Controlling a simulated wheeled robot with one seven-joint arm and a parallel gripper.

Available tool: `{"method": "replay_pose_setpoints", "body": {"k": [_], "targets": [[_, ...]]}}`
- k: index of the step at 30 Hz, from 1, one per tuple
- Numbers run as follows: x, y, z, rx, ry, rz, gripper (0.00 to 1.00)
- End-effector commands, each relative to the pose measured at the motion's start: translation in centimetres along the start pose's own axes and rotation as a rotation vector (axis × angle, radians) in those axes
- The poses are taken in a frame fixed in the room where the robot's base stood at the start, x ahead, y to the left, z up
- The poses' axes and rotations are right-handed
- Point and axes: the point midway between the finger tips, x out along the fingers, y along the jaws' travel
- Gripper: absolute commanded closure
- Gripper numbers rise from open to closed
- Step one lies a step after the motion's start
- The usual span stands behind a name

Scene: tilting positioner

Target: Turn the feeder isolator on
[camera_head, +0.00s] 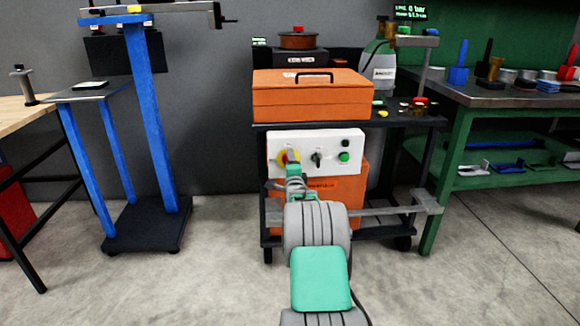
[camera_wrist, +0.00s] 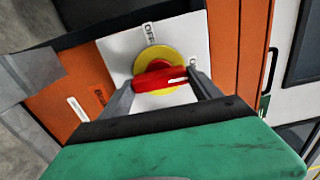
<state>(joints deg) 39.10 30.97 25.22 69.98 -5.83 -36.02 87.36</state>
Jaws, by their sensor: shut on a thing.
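The feeder isolator is a red handle (camera_wrist: 160,78) on a yellow round plate (camera_wrist: 150,57), fixed to a white panel. In the wrist view an "OFF" label stands above the plate, and a second label, partly hidden by my right finger, stands to its right. The handle lies nearly level, its white mark toward that second label. My gripper (camera_wrist: 160,88) has one finger at each end of the handle and is shut on it. In the head view my gripper (camera_head: 292,170) reaches the white panel (camera_head: 330,143) and partly covers the isolator (camera_head: 281,157).
The panel also carries a black selector (camera_head: 318,158), a black button (camera_head: 346,143) and a green button (camera_head: 344,157). An orange toolbox (camera_head: 312,100) sits above it on the black cart. A blue stand (camera_head: 150,110) is to the left and a green workbench (camera_head: 480,97) to the right.

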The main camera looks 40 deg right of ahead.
Motion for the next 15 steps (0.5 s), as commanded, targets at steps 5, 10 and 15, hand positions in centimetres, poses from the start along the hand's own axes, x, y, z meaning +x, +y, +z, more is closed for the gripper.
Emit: {"method": "replay_pose_setpoints", "body": {"k": [5, 10, 15], "targets": [[-0.01, 0.04, 0.01, 0.004, 0.000, 0.001, 0.68], [0.00, 0.04, 0.00, 0.003, 0.000, 0.001, 0.23], [0.00, 0.02, 0.01, 0.002, 0.000, 0.000, 0.09]]}}
